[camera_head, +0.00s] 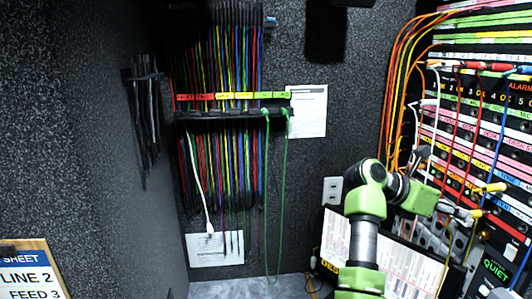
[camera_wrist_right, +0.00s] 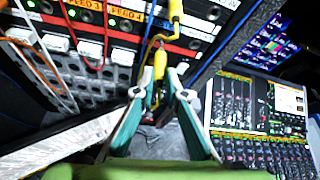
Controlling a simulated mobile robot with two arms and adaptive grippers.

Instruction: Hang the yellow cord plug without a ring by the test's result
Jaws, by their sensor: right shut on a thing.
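My right gripper (camera_head: 462,211) is at the jack panel on the right, shut on a yellow cord plug (camera_head: 477,213). In the right wrist view the plug (camera_wrist_right: 159,65) shows between the fingertips, with a yellow cord by it. Another yellow plug (camera_head: 495,187) sits at the panel just above; it also shows in the wrist view (camera_wrist_right: 175,10). I cannot make out a ring on either. The cord rack (camera_head: 230,114) on the back wall has red, orange, yellow and green labels (camera_head: 243,95). Many coloured cords hang there. My left gripper is not in view.
The jack panel (camera_head: 485,130) carries red, blue, white and orange cords near my right arm. A white sheet (camera_head: 308,112) hangs beside the rack. A QUIET sign (camera_head: 495,268) is at lower right. A mixing console (camera_wrist_right: 262,150) shows in the wrist view.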

